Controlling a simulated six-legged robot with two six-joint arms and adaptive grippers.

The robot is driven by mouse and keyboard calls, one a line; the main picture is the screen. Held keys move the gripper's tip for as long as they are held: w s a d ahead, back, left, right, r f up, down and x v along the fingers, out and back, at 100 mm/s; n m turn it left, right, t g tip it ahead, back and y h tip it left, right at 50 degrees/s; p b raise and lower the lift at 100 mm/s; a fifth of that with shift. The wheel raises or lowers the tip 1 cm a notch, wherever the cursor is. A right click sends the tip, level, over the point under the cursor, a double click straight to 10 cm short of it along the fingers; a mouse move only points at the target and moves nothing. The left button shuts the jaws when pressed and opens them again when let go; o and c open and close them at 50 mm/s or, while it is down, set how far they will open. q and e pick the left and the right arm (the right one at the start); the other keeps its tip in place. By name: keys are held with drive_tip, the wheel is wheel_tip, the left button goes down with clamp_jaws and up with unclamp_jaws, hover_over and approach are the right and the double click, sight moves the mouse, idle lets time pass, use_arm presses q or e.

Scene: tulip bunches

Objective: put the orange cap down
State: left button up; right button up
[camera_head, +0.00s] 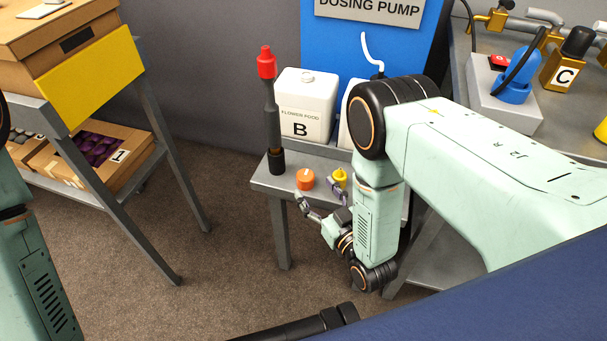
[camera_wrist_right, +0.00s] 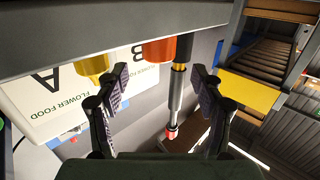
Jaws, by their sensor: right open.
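The orange cap (camera_head: 305,179) rests on the grey stand (camera_head: 262,183), near its front edge, between a dark tube and a yellow cap (camera_head: 340,178). My right gripper (camera_head: 317,195) is open and empty just in front of the orange cap. In the right wrist view the orange cap (camera_wrist_right: 157,51) lies beyond the gap between the two fingers (camera_wrist_right: 158,88), with no finger touching it. The yellow cap (camera_wrist_right: 92,66) shows beside the left finger there. My left gripper is out of view; only part of my left arm shows at the left edge.
The dark tube with a red top (camera_head: 267,62) stands upright at the stand's left end. White container B (camera_head: 306,105) stands behind the caps, before the blue dosing pump board (camera_head: 330,45). A shelf with boxes and a yellow panel (camera_head: 90,80) is at left, with open floor between.

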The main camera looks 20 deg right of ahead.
sight(310, 182)
drive_tip(key=b+x, duration=0.1)
drive_tip(key=x, duration=0.1)
drive_tip(key=b+x, duration=0.1)
drive_tip(key=x, duration=0.2)
drive_tip(key=shift+w+d+f, duration=0.1)
drive_tip(key=shift+w+f, duration=0.1)
drive_tip(key=shift+f, duration=0.05)
drive_tip(key=shift+w+r, duration=0.1)
drive_tip(key=shift+w, duration=0.35)
drive_tip(key=c, duration=0.9)
drive_tip(key=shift+c, duration=0.2)
